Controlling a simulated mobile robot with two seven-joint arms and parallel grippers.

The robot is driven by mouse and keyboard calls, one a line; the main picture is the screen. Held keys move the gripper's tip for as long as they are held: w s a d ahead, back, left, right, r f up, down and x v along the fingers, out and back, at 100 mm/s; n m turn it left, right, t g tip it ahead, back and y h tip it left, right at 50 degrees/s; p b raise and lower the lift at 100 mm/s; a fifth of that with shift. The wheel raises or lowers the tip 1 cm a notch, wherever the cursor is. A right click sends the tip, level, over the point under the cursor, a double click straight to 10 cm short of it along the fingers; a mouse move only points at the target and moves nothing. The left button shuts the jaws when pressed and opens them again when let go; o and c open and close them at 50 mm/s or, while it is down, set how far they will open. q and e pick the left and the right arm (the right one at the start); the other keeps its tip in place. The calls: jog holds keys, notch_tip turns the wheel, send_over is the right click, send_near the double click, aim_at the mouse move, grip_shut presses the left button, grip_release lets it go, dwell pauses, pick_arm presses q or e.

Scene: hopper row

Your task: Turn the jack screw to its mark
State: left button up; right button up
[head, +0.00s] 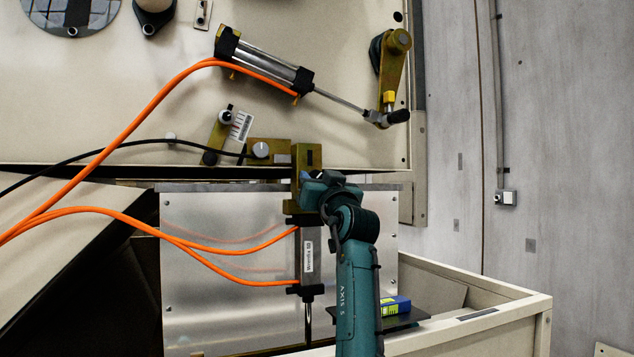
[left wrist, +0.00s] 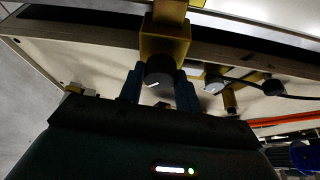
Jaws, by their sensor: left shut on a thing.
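The jack screw shows as a black round knob (left wrist: 160,70) with a white line on its face, under a brass block (left wrist: 165,42) in the left wrist view. My left gripper (left wrist: 159,88) has one blue finger on each side of the knob and is shut on it. In the head view my left gripper (head: 324,184) is at the brass bracket (head: 307,156) below the panel edge and hides the knob. I cannot make out a target mark for the knob. My right gripper is not in view.
A grey knob (head: 260,149) and a white scale plate (head: 241,126) sit left of the bracket. Orange hoses (head: 130,212) run to an upright cylinder (head: 311,257) close to my arm.

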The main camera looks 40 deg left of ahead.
pick_arm(q)
jog(key=shift+m+t, duration=0.3)
jog(key=shift+m, duration=0.6)
jog(key=o, duration=1)
jog(key=shift+c, duration=0.2)
jog(key=b+v, duration=0.5)
jog(key=v, duration=0.8)
jog(key=shift+s, duration=0.2)
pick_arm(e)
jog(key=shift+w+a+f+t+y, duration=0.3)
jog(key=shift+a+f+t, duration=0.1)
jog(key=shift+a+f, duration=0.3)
